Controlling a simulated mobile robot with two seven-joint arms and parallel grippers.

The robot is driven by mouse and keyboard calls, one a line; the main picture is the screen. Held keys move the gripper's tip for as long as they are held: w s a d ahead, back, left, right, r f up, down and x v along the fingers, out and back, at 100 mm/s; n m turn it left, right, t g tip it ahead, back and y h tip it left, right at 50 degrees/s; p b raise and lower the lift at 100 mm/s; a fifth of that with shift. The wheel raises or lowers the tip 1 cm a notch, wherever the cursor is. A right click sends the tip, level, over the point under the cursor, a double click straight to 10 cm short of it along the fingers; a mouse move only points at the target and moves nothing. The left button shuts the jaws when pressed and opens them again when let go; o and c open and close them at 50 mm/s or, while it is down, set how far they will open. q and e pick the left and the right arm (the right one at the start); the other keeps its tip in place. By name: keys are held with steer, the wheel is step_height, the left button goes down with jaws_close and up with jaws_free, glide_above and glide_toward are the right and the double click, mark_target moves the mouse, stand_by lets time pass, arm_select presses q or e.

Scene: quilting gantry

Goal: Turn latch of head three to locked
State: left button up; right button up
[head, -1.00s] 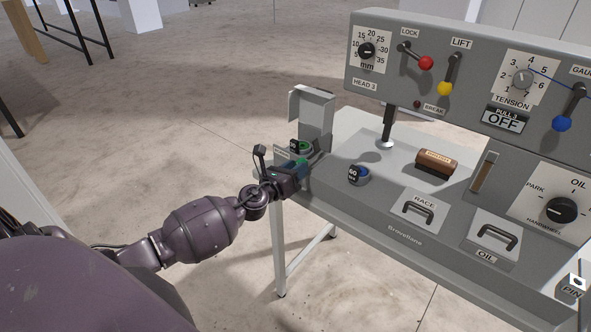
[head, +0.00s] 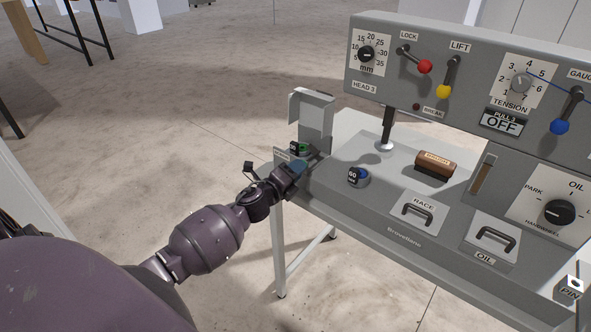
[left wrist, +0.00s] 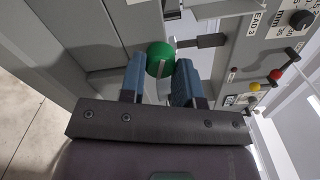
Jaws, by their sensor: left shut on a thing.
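The latch for head three is a lever with a red ball (head: 425,66) under the LOCK label, on the grey panel marked HEAD 3 (head: 364,86). It leans down to the right; the red ball is small in the left wrist view (left wrist: 275,74). My left gripper (head: 302,166) is far from it, at the left end of the machine table. It is shut on a round green-topped piece (left wrist: 160,60), seen between its blue fingertips in the left wrist view. In the head view that piece (head: 300,148) is partly hidden beside a grey upright bracket. My right gripper is out of view.
A yellow-ball LIFT lever (head: 443,91) stands close right of the red one. A blue-topped piece marked 60 (head: 358,177) and a brown brush (head: 435,165) lie on the table. The grey bracket (head: 315,115) stands beside the gripper.

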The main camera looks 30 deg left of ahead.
arm_select(q)
steer(key=shift+n+p, duration=0.55)
steer(key=shift+n, duration=1.45)
steer(key=o, duration=0.9)
steer(key=shift+s, duration=0.1)
steer(key=s, duration=0.7)
steer(key=s+a, duration=0.1)
steer(key=s, duration=0.2)
steer(key=shift+s, duration=0.3)
steer(key=shift+n, duration=0.4)
